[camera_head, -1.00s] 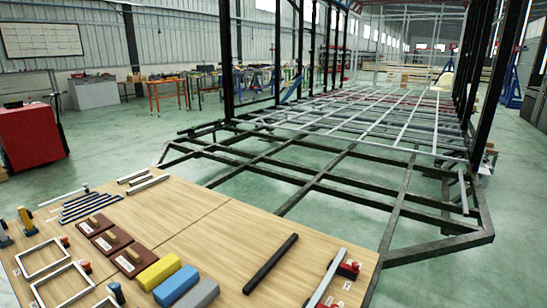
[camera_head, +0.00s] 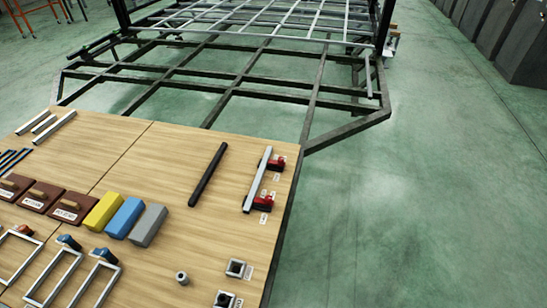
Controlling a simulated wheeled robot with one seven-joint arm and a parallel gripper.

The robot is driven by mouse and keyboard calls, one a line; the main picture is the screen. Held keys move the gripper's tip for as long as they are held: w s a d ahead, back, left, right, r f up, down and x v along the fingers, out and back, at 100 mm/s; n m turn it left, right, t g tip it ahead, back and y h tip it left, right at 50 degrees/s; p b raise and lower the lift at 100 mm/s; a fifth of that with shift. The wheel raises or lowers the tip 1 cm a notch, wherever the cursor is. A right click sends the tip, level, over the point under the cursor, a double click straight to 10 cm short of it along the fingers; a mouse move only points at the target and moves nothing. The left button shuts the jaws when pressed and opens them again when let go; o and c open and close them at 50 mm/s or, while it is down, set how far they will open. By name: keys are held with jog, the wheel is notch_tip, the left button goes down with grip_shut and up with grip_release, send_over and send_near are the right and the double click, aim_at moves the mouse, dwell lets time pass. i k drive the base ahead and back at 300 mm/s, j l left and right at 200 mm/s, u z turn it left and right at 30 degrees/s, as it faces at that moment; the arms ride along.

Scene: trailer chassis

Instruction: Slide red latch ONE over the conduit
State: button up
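Two red latches sit near the right edge of the wooden table: a nearer red latch (camera_head: 263,202) and a farther red latch (camera_head: 276,165). Small white labels lie beside them, too small to read, so I cannot tell which is ONE. A straight silver bar (camera_head: 257,181), possibly the conduit, lies between and to the left of the latches. Both latches are at its right side, and I cannot tell if they touch it. A black rod (camera_head: 208,175) lies to its left. My gripper is not in view.
The wooden table (camera_head: 180,160) also holds yellow (camera_head: 103,212), blue (camera_head: 124,218) and grey (camera_head: 148,226) blocks, metal frames (camera_head: 62,280) and dark square fittings (camera_head: 236,268). The dark trailer chassis (camera_head: 340,131) stands behind. Green floor at right is clear.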

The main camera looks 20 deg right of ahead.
aim_at(280, 162)
jog(key=i+l, duration=1.05)
jog(key=i, duration=0.15)
jog(key=k+l+z, duration=0.05)
